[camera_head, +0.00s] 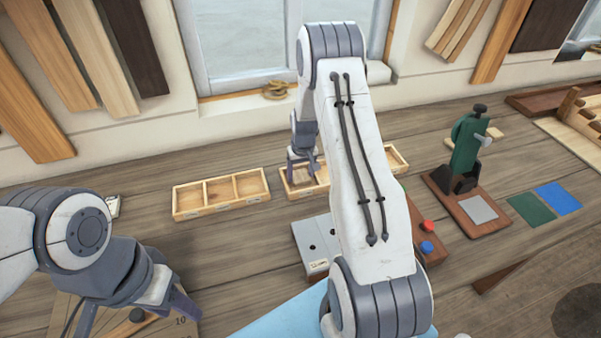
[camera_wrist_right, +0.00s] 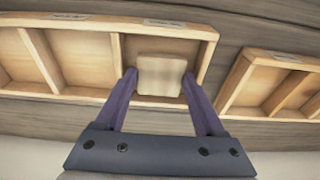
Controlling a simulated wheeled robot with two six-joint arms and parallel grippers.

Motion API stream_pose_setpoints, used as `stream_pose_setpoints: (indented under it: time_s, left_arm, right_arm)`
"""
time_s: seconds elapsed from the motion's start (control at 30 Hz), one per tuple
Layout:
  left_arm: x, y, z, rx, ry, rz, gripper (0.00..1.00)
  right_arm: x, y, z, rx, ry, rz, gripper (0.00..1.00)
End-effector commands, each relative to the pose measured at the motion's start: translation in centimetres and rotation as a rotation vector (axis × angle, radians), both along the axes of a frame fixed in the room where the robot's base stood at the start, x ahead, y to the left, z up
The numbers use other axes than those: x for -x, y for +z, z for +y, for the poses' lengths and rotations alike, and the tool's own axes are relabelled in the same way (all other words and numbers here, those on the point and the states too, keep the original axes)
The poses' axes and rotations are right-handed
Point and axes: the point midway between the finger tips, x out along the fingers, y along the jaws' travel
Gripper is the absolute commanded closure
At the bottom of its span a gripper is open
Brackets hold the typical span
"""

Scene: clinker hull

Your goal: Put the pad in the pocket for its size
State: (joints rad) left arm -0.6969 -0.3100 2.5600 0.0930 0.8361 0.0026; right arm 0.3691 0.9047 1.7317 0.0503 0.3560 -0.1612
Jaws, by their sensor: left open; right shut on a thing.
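A pale, roughly square pad (camera_wrist_right: 160,75) is between the fingers of my right gripper (camera_wrist_right: 160,88) in the right wrist view. That gripper is shut on it. It is over the end compartment of a wooden tray (camera_wrist_right: 78,92); whether the pad touches the floor there I cannot tell. In the head view my right gripper (camera_head: 304,168) is at the left compartment of this right-hand tray (camera_head: 302,194); the forearm hides the tray's middle. The pad cannot be made out there. My left gripper (camera_head: 137,308) is open and empty at the lower left.
Another wooden tray (camera_head: 221,206) with three compartments stands to the left, apart from the first. A grey block with holes (camera_head: 316,246) is in front. A green press (camera_head: 467,150) on a wooden base and green (camera_head: 531,208) and blue (camera_head: 558,198) sheets lie right.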

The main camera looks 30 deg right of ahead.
Motion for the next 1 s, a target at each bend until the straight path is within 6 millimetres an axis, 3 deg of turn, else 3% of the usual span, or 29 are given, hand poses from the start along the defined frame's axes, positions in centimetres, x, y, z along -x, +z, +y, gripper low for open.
stream_pose_setpoints:
  time_s: [0.17, 0.2, 0.27, 0.53, 0.7, 0.73, 1.0]
  left_arm:
    - [0.0, -0.2, 0.0, 0.0, 0.001, 0.0, 0.5]
    - [0.0, -0.2, 0.0, 0.0, 0.001, 0.0, 0.5]
    - [0.0, -0.2, 0.0, 0.0, 0.001, 0.0, 0.5]
    - [0.0, 0.0, 0.0, 0.0, 0.0, 0.0, 0.5]
    - [0.0, 1.2, 0.0, 0.001, -0.001, -0.001, 0.5]
    - [0.0, 0.5, 0.0, 0.001, -0.001, -0.001, 0.5]
    - [0.0, -1.2, 0.0, 0.0, 0.0, 0.0, 0.5]
  right_arm:
    - [0.0, -0.2, 0.0, 0.0, 0.0, -0.001, 0.9]
    - [0.0, -0.3, 0.0, 0.0, 0.0, 0.0, 0.18]
    - [0.0, -0.3, 0.0, 0.0, 0.0, 0.0, 0.0]
    - [0.0, 0.0, 0.0, 0.0, 0.0, -0.001, 0.0]
    - [-0.1, 1.7, 0.0, 0.001, 0.0, -0.004, 0.0]
    - [-0.1, 1.9, 0.0, 0.003, 0.0, -0.007, 0.0]
    - [0.8, 7.8, 0.2, 0.003, 0.0, -0.007, 0.0]
